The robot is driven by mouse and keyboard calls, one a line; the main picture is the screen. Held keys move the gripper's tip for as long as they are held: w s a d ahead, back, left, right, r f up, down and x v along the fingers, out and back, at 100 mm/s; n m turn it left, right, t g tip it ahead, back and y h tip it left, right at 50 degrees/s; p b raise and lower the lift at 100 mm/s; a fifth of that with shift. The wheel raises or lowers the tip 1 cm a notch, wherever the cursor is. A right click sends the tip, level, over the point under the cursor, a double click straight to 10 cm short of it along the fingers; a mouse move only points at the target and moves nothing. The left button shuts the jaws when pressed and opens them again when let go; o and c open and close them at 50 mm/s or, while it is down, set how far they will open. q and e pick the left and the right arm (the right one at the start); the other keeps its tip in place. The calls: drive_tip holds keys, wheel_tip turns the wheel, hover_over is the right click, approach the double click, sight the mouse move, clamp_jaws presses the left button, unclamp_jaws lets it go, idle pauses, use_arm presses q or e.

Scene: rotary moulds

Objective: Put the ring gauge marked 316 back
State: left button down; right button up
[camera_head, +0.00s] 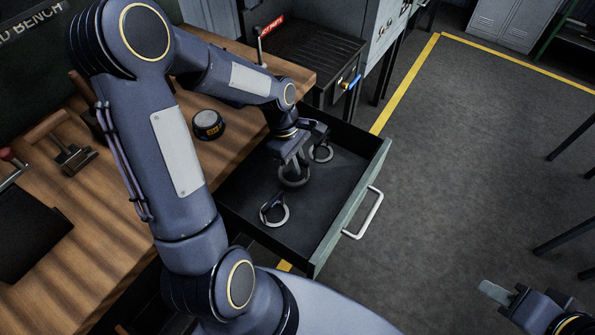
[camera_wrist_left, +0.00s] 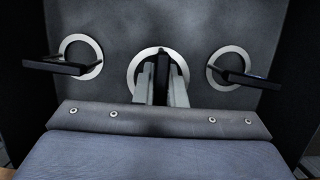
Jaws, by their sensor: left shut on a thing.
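Three ring gauges with dark handles are in the open drawer (camera_head: 338,212). My left gripper (camera_head: 294,163) reaches down into the drawer and is shut on the middle ring gauge (camera_head: 293,186). In the left wrist view the fingers (camera_wrist_left: 160,88) close on its dark handle, in front of the pale ring (camera_wrist_left: 134,66). The second ring gauge (camera_head: 286,217) lies nearer, and the third (camera_head: 321,161) lies farther back. No number is readable on any of them. My right gripper (camera_head: 497,292) is at the lower right, away from the drawer; its finger gap is unclear.
The drawer has a green front and a pale handle (camera_head: 366,215). The wooden bench (camera_head: 215,165) carries a round black gauge (camera_head: 208,125) and a clamp-like tool (camera_head: 72,157). A dark cabinet (camera_head: 310,58) stands behind.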

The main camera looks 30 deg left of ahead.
use_arm(q)
drive_tip(key=shift+w+f+b, duration=0.15)
drive_tip(key=shift+f+b, duration=1.1)
drive_tip(key=shift+f, duration=0.65)
drive_tip(key=c, duration=1.5)
unclamp_jaws()
